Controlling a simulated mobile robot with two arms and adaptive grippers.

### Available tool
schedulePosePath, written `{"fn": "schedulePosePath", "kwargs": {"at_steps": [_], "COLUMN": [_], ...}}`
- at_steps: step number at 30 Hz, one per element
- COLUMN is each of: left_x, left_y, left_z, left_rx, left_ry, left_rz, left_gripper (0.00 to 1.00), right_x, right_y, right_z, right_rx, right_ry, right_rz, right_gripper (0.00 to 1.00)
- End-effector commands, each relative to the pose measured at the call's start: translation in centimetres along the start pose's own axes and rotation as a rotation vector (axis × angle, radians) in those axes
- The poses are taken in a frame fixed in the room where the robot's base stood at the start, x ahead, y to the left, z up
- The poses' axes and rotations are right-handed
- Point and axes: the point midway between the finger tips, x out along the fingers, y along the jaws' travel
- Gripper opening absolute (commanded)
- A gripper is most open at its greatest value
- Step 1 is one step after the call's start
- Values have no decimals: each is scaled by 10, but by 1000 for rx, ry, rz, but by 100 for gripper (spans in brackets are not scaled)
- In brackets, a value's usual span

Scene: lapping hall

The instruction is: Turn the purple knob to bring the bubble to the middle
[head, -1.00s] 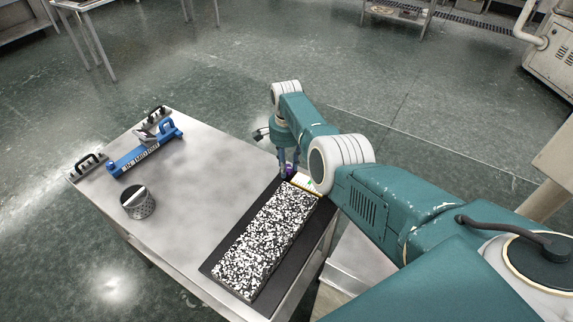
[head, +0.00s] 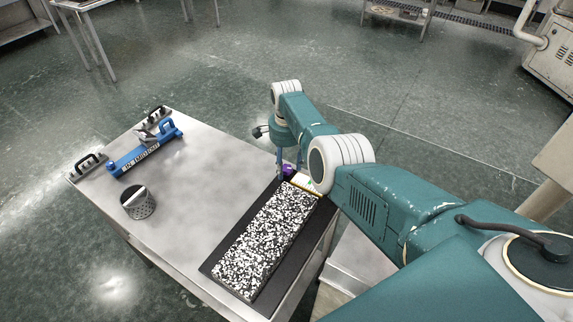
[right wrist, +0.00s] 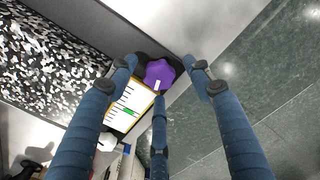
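The purple knob (right wrist: 160,74) sits at the end of the speckled black-and-white slab. It also shows in the head view (head: 288,170), below my right gripper. A white scale with black lines and a yellow edge (right wrist: 117,119) lies beside the knob and shows as a pale strip in the head view (head: 304,181). A green patch (right wrist: 130,111) lies near the scale's middle; I cannot make out the bubble's exact place. My right gripper (right wrist: 161,76) is open, its fingers spread around the knob with gaps beside it. My left gripper is not in view.
The speckled slab (head: 262,237) lies on a dark mat (head: 217,268) on the metal table (head: 193,205). The table between is clear.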

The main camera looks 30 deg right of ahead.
Motion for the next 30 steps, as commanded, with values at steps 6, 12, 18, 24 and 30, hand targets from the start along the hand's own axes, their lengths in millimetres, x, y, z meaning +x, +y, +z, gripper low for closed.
{"fn": "schedulePosePath", "kwargs": {"at_steps": [6,12,18,24,30], "left_x": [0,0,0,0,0], "left_y": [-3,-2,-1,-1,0], "left_z": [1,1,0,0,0], "left_rx": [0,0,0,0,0], "left_ry": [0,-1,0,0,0], "left_rz": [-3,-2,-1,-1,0], "left_gripper": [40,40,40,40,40], "right_x": [0,-12,-52,-94,-116], "right_y": [1,-1,-1,-1,0], "right_z": [0,0,0,0,0], "right_rx": [0,-1,1,0,-1], "right_ry": [0,1,1,1,1], "right_rz": [2,-1,-4,-3,0], "right_gripper": [50,50,50,50,50]}}
